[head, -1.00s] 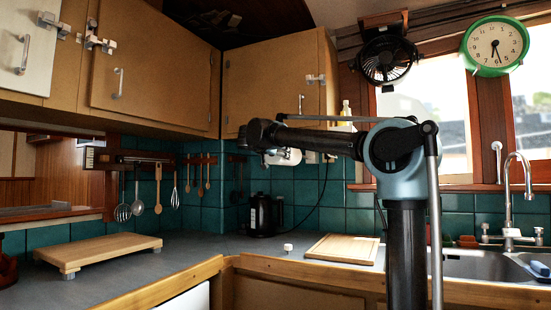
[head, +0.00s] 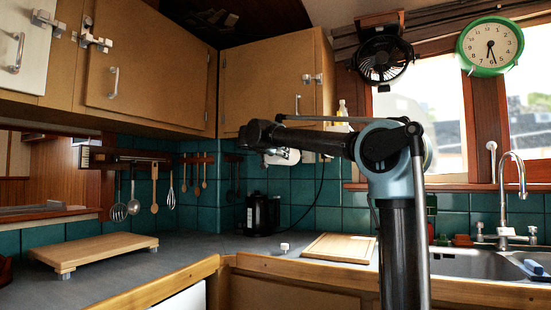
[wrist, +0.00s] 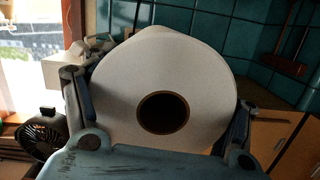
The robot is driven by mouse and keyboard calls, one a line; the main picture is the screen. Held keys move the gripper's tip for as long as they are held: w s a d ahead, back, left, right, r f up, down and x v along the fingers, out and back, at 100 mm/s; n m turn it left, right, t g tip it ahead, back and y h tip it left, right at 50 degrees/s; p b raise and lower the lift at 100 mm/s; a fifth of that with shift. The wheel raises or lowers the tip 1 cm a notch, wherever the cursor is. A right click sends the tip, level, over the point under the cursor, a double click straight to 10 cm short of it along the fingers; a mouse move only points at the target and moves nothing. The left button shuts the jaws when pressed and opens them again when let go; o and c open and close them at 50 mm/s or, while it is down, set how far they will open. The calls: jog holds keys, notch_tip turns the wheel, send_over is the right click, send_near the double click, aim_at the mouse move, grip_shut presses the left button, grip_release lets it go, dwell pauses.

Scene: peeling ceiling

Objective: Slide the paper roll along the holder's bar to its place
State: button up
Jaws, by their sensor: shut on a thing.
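The paper roll (wrist: 110,110) is white, with a brown-rimmed dark core hole facing the camera in the wrist view. My gripper (wrist: 170,80) is shut on it, with one finger on each side. In the head view my gripper (head: 268,151) is under the corner wall cupboard, in front of the teal tiles. A small white part of the roll (head: 285,157) shows beside it there. I cannot make out the holder or its bar in either view, so I cannot tell how the roll sits on it.
The wall cupboard (head: 270,85) is close above my gripper. A black kettle (head: 262,213) stands on the counter below. A cutting board (head: 340,247) and a raised wooden board (head: 95,250) lie on the counter. A black fan (head: 383,62) hangs by the window.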

jog(key=shift+r+x, duration=0.2)
jog(key=shift+x, duration=1.15)
jog(key=shift+d+r+x, duration=0.1)
jog(key=shift+r+x, duration=0.2)
jog(key=shift+x, duration=1.65)
jog(key=shift+d+r+x, duration=0.1)
jog(key=shift+r+x, duration=0.2)
jog(key=shift+x, duration=1.7)
jog(key=shift+d+r+x, duration=0.1)
jog(key=shift+r+x, duration=0.2)
jog(key=shift+x, duration=1.65)
jog(key=shift+w, duration=0.1)
jog(key=shift+r+x, duration=0.25)
jog(key=shift+x, duration=1.45)
jog(key=shift+r+x, duration=0.25)
jog(key=shift+x, duration=1.4)
jog(key=shift+r+x, duration=0.25)
jog(key=shift+x, duration=1.45)
jog(key=o, duration=2.1)
jog(key=v, duration=1.1)
jog(key=shift+s+a, duration=0.15)
jog(key=shift+s, duration=0.2)
